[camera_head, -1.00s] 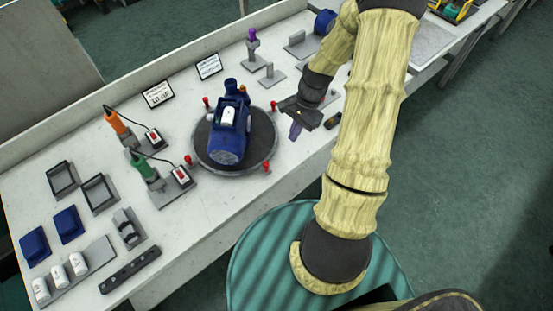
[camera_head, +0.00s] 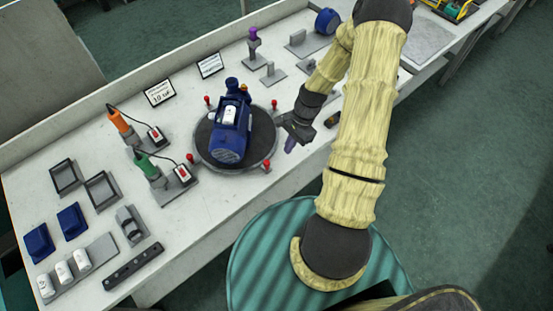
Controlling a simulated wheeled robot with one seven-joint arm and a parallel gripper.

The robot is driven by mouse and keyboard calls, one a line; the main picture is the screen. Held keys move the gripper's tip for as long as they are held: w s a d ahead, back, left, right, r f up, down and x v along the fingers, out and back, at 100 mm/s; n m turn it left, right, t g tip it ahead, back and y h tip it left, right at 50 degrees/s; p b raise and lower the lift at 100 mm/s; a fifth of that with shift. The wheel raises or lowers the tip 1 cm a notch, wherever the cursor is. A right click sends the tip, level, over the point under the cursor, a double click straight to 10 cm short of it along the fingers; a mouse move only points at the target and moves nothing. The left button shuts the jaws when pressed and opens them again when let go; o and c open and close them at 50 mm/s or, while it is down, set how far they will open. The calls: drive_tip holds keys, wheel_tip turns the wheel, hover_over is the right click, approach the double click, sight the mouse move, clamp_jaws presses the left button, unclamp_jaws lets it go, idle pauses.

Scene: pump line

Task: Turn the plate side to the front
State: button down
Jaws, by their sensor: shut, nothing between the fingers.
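A blue pump (camera_head: 230,140) with a white plate-like part on top stands on a round dark turntable (camera_head: 205,160). Several red knobs stand around the turntable's rim, one (camera_head: 266,166) at its near right side. My gripper (camera_head: 290,146) is to the right of the turntable, above the bench, apart from the knobs and the pump.
An orange tool (camera_head: 117,121) and a green tool (camera_head: 147,166) stand left of the turntable. Blue covers (camera_head: 71,221), grey frames (camera_head: 102,190) and white cylinders (camera_head: 64,272) lie at the lower left. A purple-topped stand (camera_head: 253,42) and a blue round part (camera_head: 327,21) are behind.

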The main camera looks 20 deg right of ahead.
drive_tip(key=x, duration=0.4)
drive_tip(key=shift+s+p, duration=0.2)
drive_tip(key=shift+p, duration=0.2)
drive_tip(key=shift+s+a+p, duration=0.3)
drive_tip(key=shift+a+p, duration=0.15)
drive_tip(key=shift+a, duration=0.5)
drive_tip(key=shift+s+a+p, duration=0.25)
drive_tip(key=shift+a+p, duration=0.15)
drive_tip(key=shift+a, duration=0.55)
drive_tip(key=shift+f, duration=0.1)
drive_tip(key=shift+w+d, duration=0.1)
